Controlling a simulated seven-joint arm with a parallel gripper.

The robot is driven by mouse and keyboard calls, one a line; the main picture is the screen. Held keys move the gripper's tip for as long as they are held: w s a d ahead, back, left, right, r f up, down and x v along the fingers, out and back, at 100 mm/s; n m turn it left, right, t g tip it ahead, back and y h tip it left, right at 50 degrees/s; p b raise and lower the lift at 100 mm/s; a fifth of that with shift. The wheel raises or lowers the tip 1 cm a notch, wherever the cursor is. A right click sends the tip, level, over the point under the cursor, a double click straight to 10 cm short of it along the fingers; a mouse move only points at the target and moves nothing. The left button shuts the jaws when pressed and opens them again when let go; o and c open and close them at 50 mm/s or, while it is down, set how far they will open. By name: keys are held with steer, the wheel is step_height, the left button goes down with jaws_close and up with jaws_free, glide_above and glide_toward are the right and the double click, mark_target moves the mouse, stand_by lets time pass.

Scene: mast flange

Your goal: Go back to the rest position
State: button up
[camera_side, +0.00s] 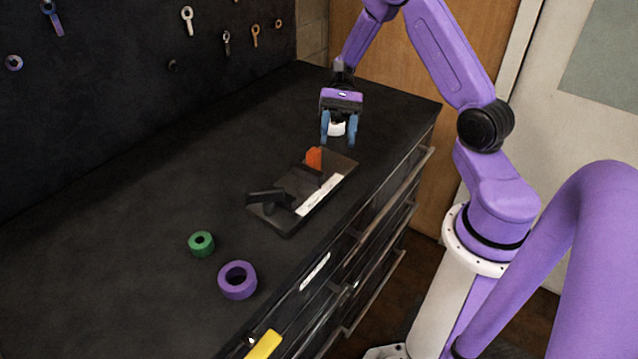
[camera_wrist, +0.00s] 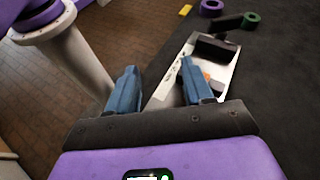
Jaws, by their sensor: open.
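My gripper (camera_side: 338,138) has two blue fingers pointing down over the far right part of the dark bench top. In the wrist view, the fingers (camera_wrist: 160,70) stand wide apart, with no held object visible between them. In the side view a small white patch shows between the fingers; I cannot tell what it is. A dark plate (camera_side: 280,217) with a white strip, black raised parts and an orange block (camera_side: 314,158) lies in front of my gripper, apart from it. The orange block is partly hidden behind a finger in the wrist view.
A green ring (camera_side: 201,244) and a larger purple ring (camera_side: 237,280) lie on the bench top (camera_side: 120,270), left of the plate. Tools hang on the dark back panel (camera_side: 120,90). Drawer handles stick out along the bench front. The bench's left part is clear.

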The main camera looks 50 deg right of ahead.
steer(key=s+a+r+n+t+h, duration=0.2)
steer(key=s+a+n+h, duration=0.3)
steer(key=s+n, duration=0.4)
steer(key=s+a+r+n+t+h, duration=0.3)
steer(key=s+a+n+t+h, duration=0.2)
steer(key=s+n, duration=0.5)
steer(key=shift+s+a+r+n+h, duration=0.25)
steer(key=shift+n+h, duration=0.55)
steer(key=shift+n, duration=1.2)
